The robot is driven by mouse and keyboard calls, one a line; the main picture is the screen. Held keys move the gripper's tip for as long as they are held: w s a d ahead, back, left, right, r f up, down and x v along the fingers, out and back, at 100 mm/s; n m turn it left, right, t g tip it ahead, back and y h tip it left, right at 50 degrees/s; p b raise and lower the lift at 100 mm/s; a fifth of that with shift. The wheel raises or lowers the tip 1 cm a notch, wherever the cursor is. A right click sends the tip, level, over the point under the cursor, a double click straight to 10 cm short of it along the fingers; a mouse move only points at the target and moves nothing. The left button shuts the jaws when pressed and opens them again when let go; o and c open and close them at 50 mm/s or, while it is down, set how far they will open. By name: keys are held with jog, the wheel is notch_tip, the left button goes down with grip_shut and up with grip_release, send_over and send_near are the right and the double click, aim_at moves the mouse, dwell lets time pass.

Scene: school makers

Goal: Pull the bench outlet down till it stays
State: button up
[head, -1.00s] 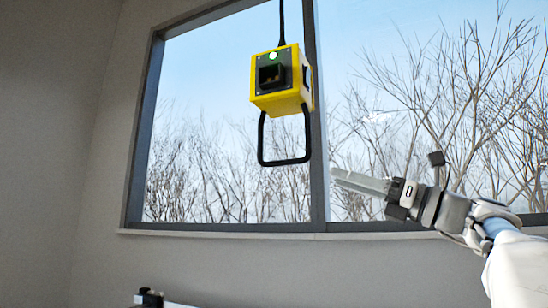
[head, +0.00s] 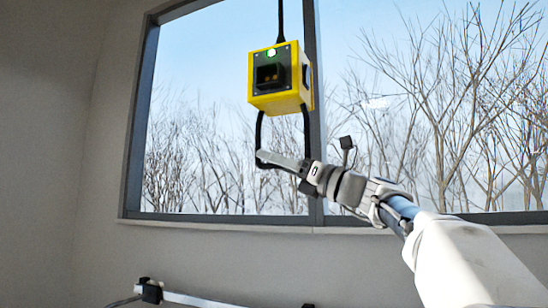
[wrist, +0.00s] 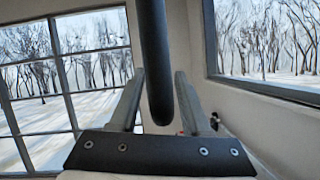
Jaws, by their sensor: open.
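The bench outlet (head: 278,80) is a yellow box with a dark socket face and a small lit green-white light. It hangs from a black cord, with a black loop handle (head: 259,135) below it. My gripper (head: 266,156) is at the bottom of the loop in the head view and covers much of its lower bar. In the wrist view a thick black bar of the handle (wrist: 155,60) runs down between the two fingers of my open gripper (wrist: 158,78). A gap shows on each side of the bar. The outlet box is outside the wrist view.
A large window (head: 220,150) with bare trees outside is behind the outlet. Its sill (head: 190,224) runs along the wall below. A dark fitting on a pale rail (head: 150,290) shows at the bottom. The air around the outlet is clear.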

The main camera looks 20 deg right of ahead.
grip_shut()
dwell(1.4)
